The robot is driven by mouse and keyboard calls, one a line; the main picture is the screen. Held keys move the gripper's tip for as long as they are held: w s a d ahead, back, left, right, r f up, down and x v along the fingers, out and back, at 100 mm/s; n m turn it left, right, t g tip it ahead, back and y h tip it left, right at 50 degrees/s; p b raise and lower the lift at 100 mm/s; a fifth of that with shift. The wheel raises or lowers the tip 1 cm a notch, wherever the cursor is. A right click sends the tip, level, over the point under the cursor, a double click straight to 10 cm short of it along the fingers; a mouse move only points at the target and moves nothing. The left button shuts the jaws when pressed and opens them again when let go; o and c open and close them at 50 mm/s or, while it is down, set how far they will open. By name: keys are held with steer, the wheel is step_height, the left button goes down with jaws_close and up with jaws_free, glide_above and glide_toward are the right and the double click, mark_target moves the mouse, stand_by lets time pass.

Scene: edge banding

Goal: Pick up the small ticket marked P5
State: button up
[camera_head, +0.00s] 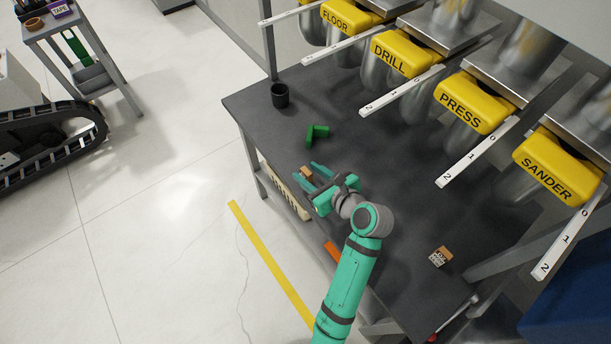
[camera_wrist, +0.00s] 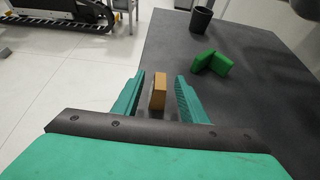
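My gripper (camera_head: 309,177) is open at the left front part of the dark bench. A small orange-brown block (camera_head: 306,173) stands between its fingers. In the wrist view the block (camera_wrist: 158,92) sits between the two teal fingers (camera_wrist: 159,80), with a gap visible on both sides. No marking can be read on this block. Another small brown block (camera_head: 441,256) with a white printed label lies at the right of the bench; its print is too small to read. I cannot make out a ticket marked P5 in either view.
The dark bench (camera_head: 350,110) holds a black cup (camera_head: 279,95) and a green angled piece (camera_head: 317,134). Yellow units labelled FLOOR, DRILL, PRESS (camera_head: 474,103) and SANDER (camera_head: 557,168) overhang the back, with numbered white strips. An orange item (camera_head: 333,251) lies near the front edge.

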mark_target(302, 169)
steer(key=shift+x, duration=2.85)
jaws_close()
